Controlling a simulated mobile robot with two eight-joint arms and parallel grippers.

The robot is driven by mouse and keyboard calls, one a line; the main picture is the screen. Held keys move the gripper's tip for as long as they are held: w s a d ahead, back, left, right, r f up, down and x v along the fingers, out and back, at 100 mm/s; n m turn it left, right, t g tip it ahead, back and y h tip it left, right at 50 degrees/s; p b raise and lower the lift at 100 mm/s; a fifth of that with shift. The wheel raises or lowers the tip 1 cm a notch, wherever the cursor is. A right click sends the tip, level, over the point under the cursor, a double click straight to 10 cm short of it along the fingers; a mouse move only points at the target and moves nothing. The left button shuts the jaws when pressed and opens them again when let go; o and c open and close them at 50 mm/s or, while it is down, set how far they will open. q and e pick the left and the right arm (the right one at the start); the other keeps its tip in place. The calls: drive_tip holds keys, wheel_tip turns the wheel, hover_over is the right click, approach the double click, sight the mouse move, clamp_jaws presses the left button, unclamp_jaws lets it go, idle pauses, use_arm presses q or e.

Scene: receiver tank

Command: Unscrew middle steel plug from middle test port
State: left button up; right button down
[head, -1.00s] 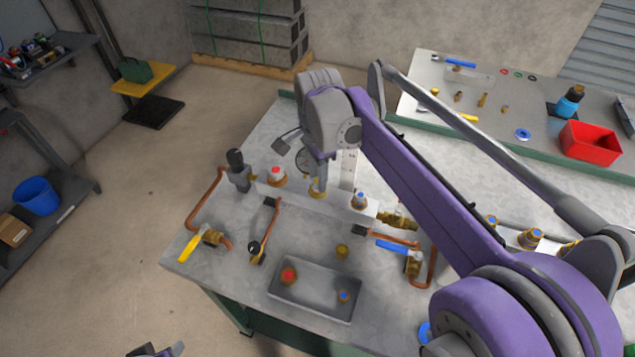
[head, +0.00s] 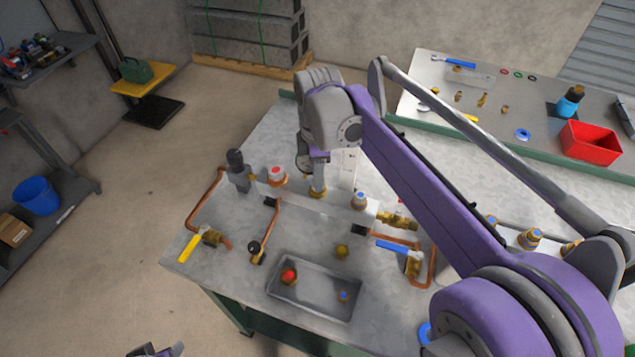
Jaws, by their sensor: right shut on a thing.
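My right gripper (head: 318,182) reaches down from above to the middle of the pale manifold bar on the bench. It is shut on the middle steel plug, which is mostly hidden between the fingers. The brass middle test port (head: 317,192) shows just below the fingertips. I cannot tell how far the plug sits in the port. Only a small part of my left gripper (head: 155,350) shows at the bottom edge, away from the bench; its jaws are not clear.
In front are copper pipes, a yellow-handled valve (head: 191,247), a blue-handled valve (head: 392,247) and a grey tray (head: 313,305) holding red and blue capped pieces. A brass piece (head: 342,251) stands behind the tray.

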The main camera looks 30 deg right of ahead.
drive_tip(key=shift+n, duration=0.3)
drive_tip(key=shift+c, duration=2.3)
unclamp_jaws()
drive_tip(key=m, duration=2.2)
drive_tip(key=shift+m, duration=0.3)
drive_tip(key=m, duration=0.4)
drive_tip(key=shift+m, duration=0.4)
drive_tip(key=m, duration=0.2)
drive_tip(key=shift+m, duration=0.4)
drive_tip(key=m, duration=0.4)
drive_tip(key=shift+m, duration=0.4)
drive_tip(key=m, duration=0.2)
drive_tip(key=shift+m, duration=0.4)
drive_tip(key=m, duration=1)
clamp_jaws()
